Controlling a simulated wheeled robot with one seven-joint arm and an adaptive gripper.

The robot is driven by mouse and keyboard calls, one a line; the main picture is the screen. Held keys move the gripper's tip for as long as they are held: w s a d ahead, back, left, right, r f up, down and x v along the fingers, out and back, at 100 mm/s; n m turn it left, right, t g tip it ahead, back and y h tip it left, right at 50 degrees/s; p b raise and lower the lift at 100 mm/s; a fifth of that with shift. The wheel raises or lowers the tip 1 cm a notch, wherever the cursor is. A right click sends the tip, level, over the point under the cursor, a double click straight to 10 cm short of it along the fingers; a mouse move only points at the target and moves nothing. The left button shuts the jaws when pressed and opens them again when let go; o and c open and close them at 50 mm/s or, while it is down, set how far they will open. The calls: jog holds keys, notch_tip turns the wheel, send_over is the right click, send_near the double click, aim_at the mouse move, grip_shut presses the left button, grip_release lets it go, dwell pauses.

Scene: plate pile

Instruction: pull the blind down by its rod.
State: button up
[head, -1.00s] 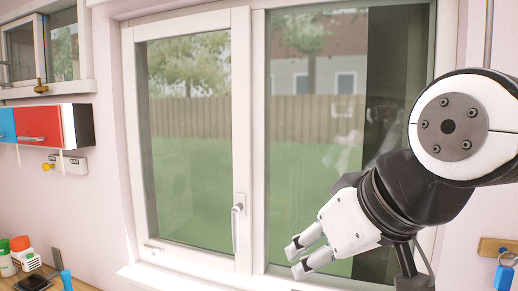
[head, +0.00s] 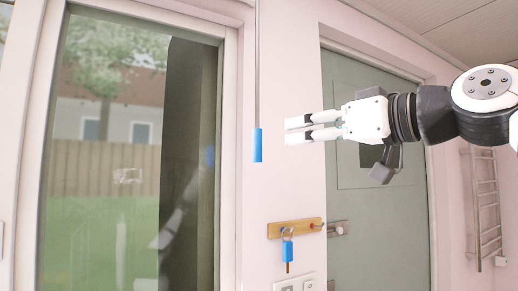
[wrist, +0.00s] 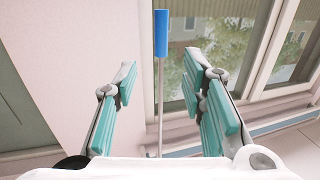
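The rod (head: 257,65) is a thin grey stick with a blue handle (head: 258,145) at its lower end. It hangs against the wall right of the window. My gripper (head: 288,129) is level with the handle, just to its right, pointing left. Its fingers are apart with nothing between the tips in the head view. In the wrist view my gripper (wrist: 165,72) is open, and the rod (wrist: 160,110) and blue handle (wrist: 162,34) appear between the fingers, seemingly beyond the tips. No lowered blind covers the window glass (head: 110,150).
A wooden key rack (head: 295,228) with a blue-tagged key (head: 287,252) is below my gripper. A grey-green door (head: 380,230) is behind my arm, and a towel rail (head: 487,205) is at the far right. Wall switches (head: 295,284) sit at the bottom.

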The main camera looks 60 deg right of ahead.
aim_at(261, 140)
jog(key=p+x, duration=0.1)
jog(key=x, duration=1.2)
jog(key=shift+a, duration=0.15)
grip_shut()
